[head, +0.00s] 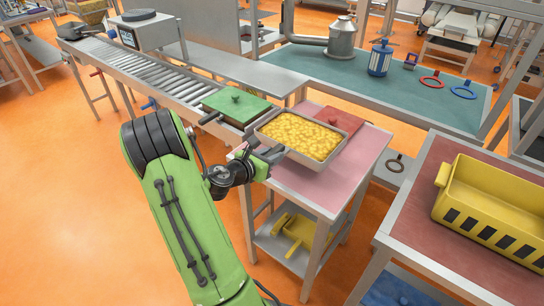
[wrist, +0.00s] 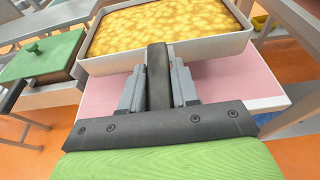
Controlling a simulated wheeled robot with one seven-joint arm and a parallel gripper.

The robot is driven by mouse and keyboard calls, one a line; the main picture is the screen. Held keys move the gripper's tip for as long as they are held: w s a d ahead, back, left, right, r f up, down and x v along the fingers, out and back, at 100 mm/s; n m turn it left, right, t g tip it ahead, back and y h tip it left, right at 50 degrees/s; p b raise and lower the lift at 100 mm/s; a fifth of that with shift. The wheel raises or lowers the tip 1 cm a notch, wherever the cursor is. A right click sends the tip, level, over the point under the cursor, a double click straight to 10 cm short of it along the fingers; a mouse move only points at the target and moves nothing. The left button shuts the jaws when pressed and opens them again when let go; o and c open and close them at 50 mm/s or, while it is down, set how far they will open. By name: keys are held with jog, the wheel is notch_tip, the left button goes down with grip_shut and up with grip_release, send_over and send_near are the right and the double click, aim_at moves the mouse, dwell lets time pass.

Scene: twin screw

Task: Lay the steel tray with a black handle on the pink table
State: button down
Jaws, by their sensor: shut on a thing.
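The steel tray (head: 268,131), filled with a yellow, lumpy food, is in the middle of the head view, over the pink table (head: 301,182). My gripper (head: 260,160) is shut on the tray's black handle (wrist: 158,78) at its near side. In the wrist view the tray (wrist: 200,49) extends away from my gripper and looks roughly level. The pink table top (wrist: 215,85) shows beneath it. I cannot tell whether the tray's underside touches the table.
A red board (head: 336,118) lies at the pink table's back, close behind the tray. A green-lidded tray (head: 236,104) sits on the roller conveyor (head: 175,82) to the left. A yellow crate (head: 490,213) stands on the red table at right. The pink table's front is clear.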

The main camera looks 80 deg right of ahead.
jog(key=shift+s+d+r, duration=0.1)
jog(key=shift+s+d, duration=0.05)
jog(key=shift+s, duration=0.1)
notch_tip(320, 180, down, 7)
jog(key=b, duration=0.7)
jog(key=shift+r+b, duration=0.15)
jog(key=shift+b, duration=0.15)
jog(key=shift+f+b, duration=0.3)
jog(key=shift+f, duration=0.2)
jog(key=c, duration=0.8)
grip_release()
jog(key=shift+o, duration=0.2)
jog(key=p+v, duration=0.3)
jog(key=v, duration=1.3)
